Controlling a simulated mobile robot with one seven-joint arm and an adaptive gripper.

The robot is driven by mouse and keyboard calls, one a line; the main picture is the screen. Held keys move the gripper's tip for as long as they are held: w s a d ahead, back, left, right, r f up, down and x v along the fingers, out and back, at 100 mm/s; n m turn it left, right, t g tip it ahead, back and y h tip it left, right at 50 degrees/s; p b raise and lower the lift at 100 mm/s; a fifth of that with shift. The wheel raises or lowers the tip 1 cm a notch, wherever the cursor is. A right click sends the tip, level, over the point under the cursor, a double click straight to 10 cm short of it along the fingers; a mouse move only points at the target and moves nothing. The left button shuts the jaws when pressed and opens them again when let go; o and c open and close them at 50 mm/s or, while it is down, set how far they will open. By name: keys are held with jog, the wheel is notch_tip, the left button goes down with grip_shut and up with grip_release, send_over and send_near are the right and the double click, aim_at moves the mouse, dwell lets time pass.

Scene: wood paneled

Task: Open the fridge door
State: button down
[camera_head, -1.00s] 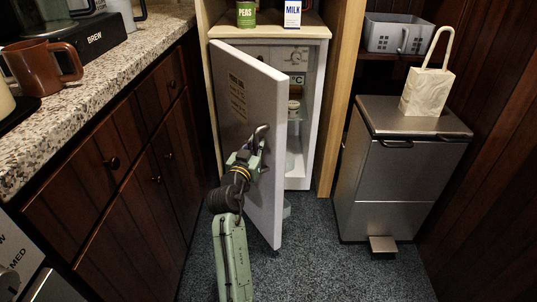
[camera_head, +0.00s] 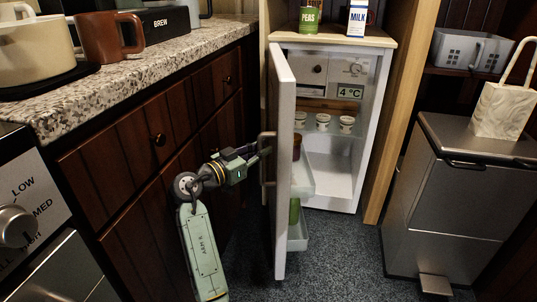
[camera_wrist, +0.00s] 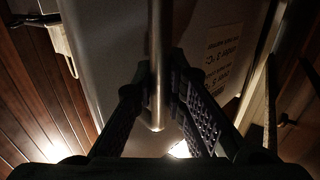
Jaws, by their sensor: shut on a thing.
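The fridge (camera_head: 335,180) stands in a wooden niche, and its interior shows. Its white door (camera_head: 284,170) is swung wide open, hinged on the left and seen nearly edge-on. The vertical metal handle (camera_wrist: 158,65) is on the door's outer face. My gripper (camera_head: 264,151) is at the door's outer side, left of it in the head view. In the wrist view my gripper (camera_wrist: 160,95) has its two fingers closed around the handle bar. The door partly hides the fingertips in the head view.
Wooden cabinets with a granite counter (camera_head: 150,70) run close along the left, near my arm. A metal pedal bin (camera_head: 455,190) stands on the right. Small cups (camera_head: 323,122) sit on a fridge shelf. A can (camera_head: 309,17) and milk carton (camera_head: 357,18) stand on top.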

jog(key=shift+s+f, duration=0.1)
jog(key=shift+f, duration=0.05)
jog(key=c, duration=1.6)
grip_release()
jog(key=shift+a, duration=0.1)
jog(key=shift+r, duration=0.2)
notch_tip(320, 180, up, 10)
jog(key=shift+f, duration=0.1)
jog(key=shift+c, duration=0.3)
